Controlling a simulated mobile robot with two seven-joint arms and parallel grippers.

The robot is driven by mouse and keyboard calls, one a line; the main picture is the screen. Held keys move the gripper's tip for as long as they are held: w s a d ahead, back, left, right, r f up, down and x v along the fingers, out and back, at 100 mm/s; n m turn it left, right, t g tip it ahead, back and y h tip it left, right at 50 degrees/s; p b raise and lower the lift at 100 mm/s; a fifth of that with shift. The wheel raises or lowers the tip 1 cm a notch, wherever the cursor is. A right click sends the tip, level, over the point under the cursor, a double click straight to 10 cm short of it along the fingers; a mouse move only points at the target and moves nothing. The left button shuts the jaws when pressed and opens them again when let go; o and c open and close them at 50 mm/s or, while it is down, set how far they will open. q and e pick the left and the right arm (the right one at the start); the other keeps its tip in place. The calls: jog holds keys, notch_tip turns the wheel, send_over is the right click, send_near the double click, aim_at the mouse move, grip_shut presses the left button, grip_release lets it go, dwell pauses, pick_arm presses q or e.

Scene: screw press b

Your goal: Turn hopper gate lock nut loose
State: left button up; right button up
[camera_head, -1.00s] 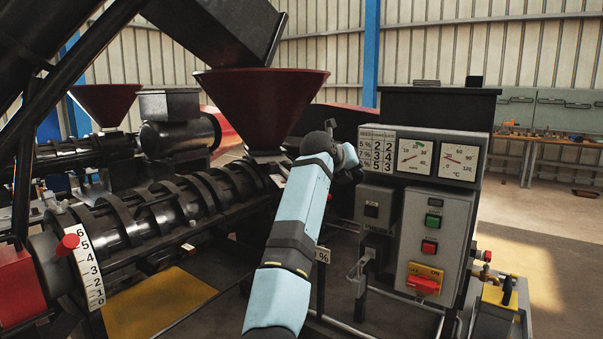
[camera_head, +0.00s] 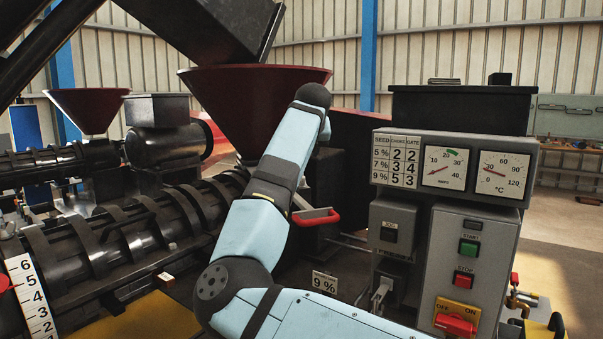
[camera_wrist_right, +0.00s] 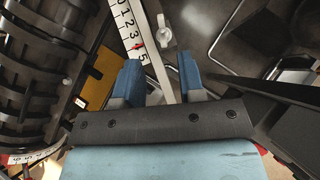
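In the right wrist view a silver lock nut with a wing-like tab (camera_wrist_right: 165,36) sits on a dark plate, beside a white scale strip (camera_wrist_right: 130,28). A red mark on the strip lies just above the 5. My right gripper (camera_wrist_right: 158,66) is open and empty, with its two blue fingers short of the nut in the picture. In the head view the red hopper (camera_head: 245,95) stands behind my right arm, and a red handle (camera_head: 317,217) shows beside the arm. There my arm hides the nut and my right gripper. My left gripper is out of view.
The control box (camera_head: 470,255) with buttons and a red switch stands at the right, below a chart and two dials. The ribbed press barrel (camera_head: 130,235) runs along the left. In the wrist view a dark bar (camera_wrist_right: 265,88) lies right of the fingers.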

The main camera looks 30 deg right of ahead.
jog(key=x, duration=1.2)
jog(key=shift+s+p, duration=0.1)
jog(key=shift+p, duration=0.25)
grip_shut()
